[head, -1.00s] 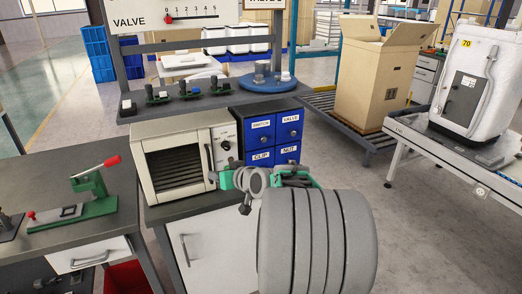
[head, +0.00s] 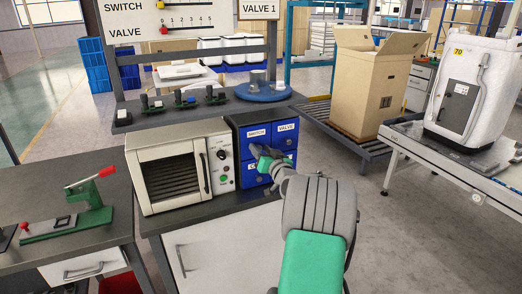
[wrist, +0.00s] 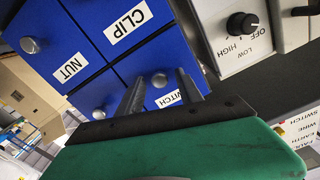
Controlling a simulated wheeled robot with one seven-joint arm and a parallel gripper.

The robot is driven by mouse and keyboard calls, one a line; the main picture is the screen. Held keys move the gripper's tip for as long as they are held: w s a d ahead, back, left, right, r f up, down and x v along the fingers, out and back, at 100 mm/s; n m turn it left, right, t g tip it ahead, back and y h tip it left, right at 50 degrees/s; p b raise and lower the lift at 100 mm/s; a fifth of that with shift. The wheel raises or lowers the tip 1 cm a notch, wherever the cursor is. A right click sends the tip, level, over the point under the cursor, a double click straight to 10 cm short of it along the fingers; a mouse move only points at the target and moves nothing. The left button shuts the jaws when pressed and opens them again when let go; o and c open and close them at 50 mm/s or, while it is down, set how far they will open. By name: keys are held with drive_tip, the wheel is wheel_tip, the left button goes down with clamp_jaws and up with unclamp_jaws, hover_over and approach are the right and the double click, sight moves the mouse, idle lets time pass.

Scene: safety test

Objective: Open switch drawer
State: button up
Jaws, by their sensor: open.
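The switch drawer (head: 249,140) is the upper left one in a small blue cabinet and looks shut. I cannot tell whether the fingers touch the knob. The valve drawer (head: 286,136) is beside it at the right. The clip drawer (wrist: 105,50) and the nut drawer (wrist: 52,55) look shut.
A cream oven (head: 180,167) stands directly left of the cabinet on the dark bench (head: 170,218). A rack with dark valve parts (head: 186,104) is behind. A green press (head: 85,210) is on the left table. A cardboard box (head: 368,95) stands at the right.

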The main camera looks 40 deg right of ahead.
drive_tip(key=shift+c, duration=0.4)
clamp_jaws()
idle(0.9)
